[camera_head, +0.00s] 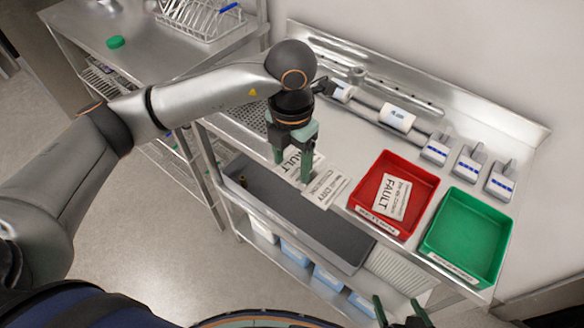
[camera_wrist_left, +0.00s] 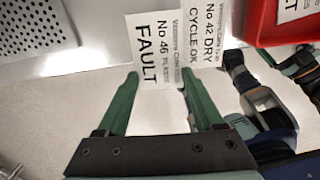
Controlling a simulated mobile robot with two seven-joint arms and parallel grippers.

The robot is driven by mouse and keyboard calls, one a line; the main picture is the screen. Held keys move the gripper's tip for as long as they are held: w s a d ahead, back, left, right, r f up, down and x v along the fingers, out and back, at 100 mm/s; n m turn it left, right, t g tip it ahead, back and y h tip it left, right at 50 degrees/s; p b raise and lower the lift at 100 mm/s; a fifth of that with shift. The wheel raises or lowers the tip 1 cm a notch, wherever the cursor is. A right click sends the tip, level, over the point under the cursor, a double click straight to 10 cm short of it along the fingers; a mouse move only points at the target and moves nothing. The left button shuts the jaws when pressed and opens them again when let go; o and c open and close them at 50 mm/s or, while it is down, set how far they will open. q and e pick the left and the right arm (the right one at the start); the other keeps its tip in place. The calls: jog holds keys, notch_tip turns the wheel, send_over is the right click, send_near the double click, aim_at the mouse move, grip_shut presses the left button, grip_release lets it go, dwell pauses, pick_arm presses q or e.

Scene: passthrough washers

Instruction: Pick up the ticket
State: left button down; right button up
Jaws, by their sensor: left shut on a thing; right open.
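A white FAULT ticket marked No 46 (camera_wrist_left: 150,45) is between the fingers of my left gripper (camera_head: 292,170) at the counter's front edge; the fingers partly hide it in the head view (camera_head: 312,160). In the left wrist view the two fingers (camera_wrist_left: 160,76) stand at its two sides, shut on it. A second white ticket, No 42 DRY CYCLE OK (camera_head: 327,187), is right beside it and also shows in the left wrist view (camera_wrist_left: 207,40). A third ticket, marked FAULT (camera_head: 394,197), lies in the red tray. My right gripper (camera_head: 397,300) is open and empty at the bottom.
The red tray (camera_head: 428,188) and empty green tray (camera_head: 468,235) stand on the steel counter, right of the tickets. Behind them are white cylinders (camera_head: 397,117) and several small grey-white units (camera_head: 468,163). A grey trough (camera_head: 300,222) runs below the counter's front edge. A dish rack (camera_head: 200,15) stands back left.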

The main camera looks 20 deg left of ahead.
pick_arm(q)
jog(key=s+a+r, duration=0.2)
jog(key=s+r, duration=0.8)
jog(key=s, duration=0.3)
jog(key=shift+s+a+b, duration=0.3)
jog(key=shift+s+b, duration=0.1)
jog(key=shift+b, duration=0.05)
jog(key=shift+f, duration=0.1)
